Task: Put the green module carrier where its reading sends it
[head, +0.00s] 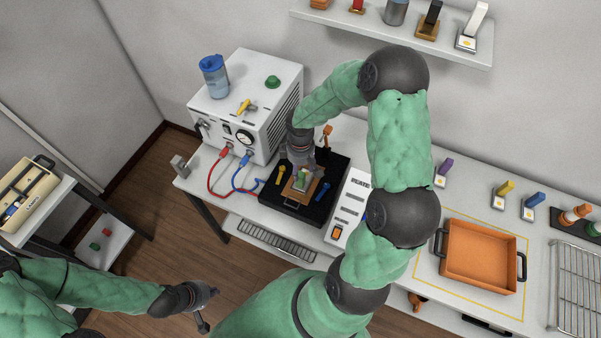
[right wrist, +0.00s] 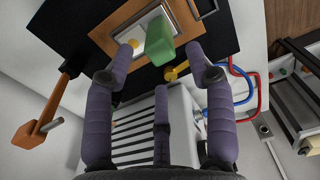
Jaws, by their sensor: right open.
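The green module carrier (right wrist: 160,42) stands as a green block on a pale plate with a yellow dot. It sits on a copper-brown plate (right wrist: 107,36) on the black fixture (head: 268,192), and also shows in the head view (head: 302,177). My right gripper (right wrist: 160,50) is open, with its purple fingers spread on both sides of the green block. I cannot tell whether they touch it. In the head view, my right gripper (head: 301,160) hangs over the fixture and partly hides it. My left gripper (head: 208,308) is open and empty over the floor.
The white instrument box (head: 240,105) with red and blue cables stands beside the fixture. An orange lever (head: 326,134) rises behind it. A white panel with a switch (head: 346,210), an orange tray (head: 480,262) and a wire rack (head: 577,290) lie rightward. A wall shelf (head: 390,38) holds several modules.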

